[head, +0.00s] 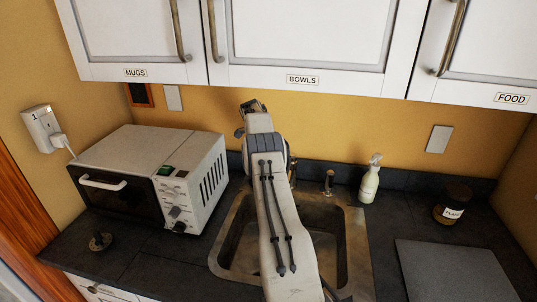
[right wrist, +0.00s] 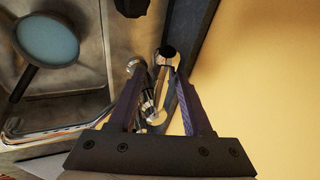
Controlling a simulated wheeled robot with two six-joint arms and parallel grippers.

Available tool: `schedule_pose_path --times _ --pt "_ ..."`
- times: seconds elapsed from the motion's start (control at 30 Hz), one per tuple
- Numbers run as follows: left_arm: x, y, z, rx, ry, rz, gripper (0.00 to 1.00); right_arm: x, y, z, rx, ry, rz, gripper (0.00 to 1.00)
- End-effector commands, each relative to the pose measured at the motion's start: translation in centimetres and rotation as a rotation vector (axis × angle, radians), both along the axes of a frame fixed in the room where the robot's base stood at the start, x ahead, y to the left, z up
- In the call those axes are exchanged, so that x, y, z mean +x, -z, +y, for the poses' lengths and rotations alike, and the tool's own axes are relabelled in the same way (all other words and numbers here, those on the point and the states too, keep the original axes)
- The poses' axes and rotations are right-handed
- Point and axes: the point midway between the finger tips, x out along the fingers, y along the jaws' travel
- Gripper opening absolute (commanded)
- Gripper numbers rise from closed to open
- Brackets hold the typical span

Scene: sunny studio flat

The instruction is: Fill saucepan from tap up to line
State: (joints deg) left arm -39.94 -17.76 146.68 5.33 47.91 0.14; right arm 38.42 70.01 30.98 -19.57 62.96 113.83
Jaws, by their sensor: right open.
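The saucepan (right wrist: 47,38) sits in the sink (right wrist: 88,88) in the right wrist view, its dark handle pointing down-left. Its round inside looks flat blue-grey; I cannot make out a line or tell the water level. In the head view my arm hides it. My right gripper (right wrist: 160,68) is open, its two fingers on either side of a chrome tap part (right wrist: 160,90); I cannot tell if they touch it. In the head view my right arm reaches over the sink (head: 237,232) to the back wall. My left gripper is not in view.
A white toaster oven (head: 205,175) stands left of the sink. A metal fitting (head: 329,182), a spray bottle (head: 369,184) and a dark jar (head: 452,205) stand to the right. A grey board (head: 452,270) lies at front right. Wall cupboards (head: 310,40) hang above.

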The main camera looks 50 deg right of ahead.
Motion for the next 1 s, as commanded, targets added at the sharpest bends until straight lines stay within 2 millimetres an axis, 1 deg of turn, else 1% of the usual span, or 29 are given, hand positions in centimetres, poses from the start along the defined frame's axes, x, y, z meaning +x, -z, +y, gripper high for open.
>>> schedule_pose_path --times 0.17,0.4,0.53,0.7,1.0 --pt "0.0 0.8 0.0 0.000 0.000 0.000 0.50 0.1 -1.0 0.6 -0.001 -0.002 -0.003 0.49" --pt "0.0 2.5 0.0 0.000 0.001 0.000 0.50 -0.1 -4.6 2.3 -0.001 -0.002 -0.003 0.49" --pt "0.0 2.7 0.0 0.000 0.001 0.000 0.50 -0.2 -6.1 2.9 0.000 -0.001 -0.001 0.49" --pt "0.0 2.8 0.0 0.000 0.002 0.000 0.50 -0.3 -6.8 3.2 0.001 -0.001 0.000 0.49" --pt "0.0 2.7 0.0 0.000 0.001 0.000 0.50 -0.3 -6.8 3.2 0.000 -0.001 0.000 0.49"
